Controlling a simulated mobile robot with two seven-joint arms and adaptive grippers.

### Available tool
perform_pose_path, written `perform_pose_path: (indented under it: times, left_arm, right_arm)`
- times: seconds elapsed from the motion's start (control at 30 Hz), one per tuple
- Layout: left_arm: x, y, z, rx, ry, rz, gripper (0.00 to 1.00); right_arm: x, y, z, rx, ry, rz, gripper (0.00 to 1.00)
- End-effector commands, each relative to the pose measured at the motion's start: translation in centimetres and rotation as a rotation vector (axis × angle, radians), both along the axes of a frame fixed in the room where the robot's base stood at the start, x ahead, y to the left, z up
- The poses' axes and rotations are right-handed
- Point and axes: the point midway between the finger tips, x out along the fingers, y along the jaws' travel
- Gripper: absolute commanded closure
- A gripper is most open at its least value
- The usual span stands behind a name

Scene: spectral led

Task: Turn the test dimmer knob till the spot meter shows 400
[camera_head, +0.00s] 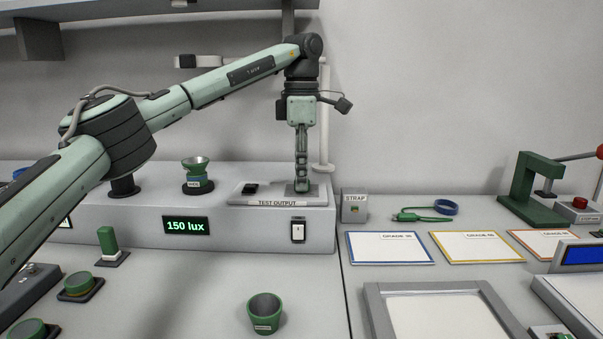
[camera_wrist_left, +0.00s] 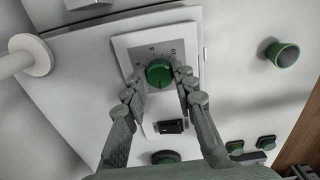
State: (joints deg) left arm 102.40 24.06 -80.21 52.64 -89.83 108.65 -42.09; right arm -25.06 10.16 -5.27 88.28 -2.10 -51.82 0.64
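The test dimmer knob is a round green knob (camera_wrist_left: 159,73) on a white plate with a printed scale, in the left wrist view. In the head view it is hidden behind my left gripper, on the TEST OUTPUT plate (camera_head: 272,202). My left gripper (camera_head: 302,187) points straight down there. In the left wrist view its fingertips (camera_wrist_left: 160,78) are on opposite sides of the knob, with what look like narrow gaps; contact is unclear. The spot meter display (camera_head: 186,226) on the grey housing's front reads 150 lux in green. My right gripper is not in view.
A black part (camera_head: 249,188) sits on the plate left of the gripper. A white post (camera_head: 324,130) stands close behind. A green-collared cup (camera_head: 197,172) sits on the housing further left. A green cup (camera_head: 265,312) stands on the bench in front. A STRAP box (camera_head: 355,207) is to the right.

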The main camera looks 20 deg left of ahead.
Motion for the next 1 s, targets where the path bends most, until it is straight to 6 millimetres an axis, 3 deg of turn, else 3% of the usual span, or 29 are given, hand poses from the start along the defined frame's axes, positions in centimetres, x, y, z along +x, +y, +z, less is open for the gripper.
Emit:
perform_pose_path:
  times: [0.1, 0.47, 1.0]
  left_arm:
    - [0.0, -0.01, 0.03, 0.0, 0.0, 0.0, 1.0]
    - [0.02, -0.02, 0.05, 0.0, -0.001, -0.063, 1.0]
    - [0.05, -0.03, 0.08, -0.001, -0.001, -0.45, 1.0]
  right_arm:
    - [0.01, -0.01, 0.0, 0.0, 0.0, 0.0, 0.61]
    - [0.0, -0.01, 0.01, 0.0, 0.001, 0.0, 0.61]
    - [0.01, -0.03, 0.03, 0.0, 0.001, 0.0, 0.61]
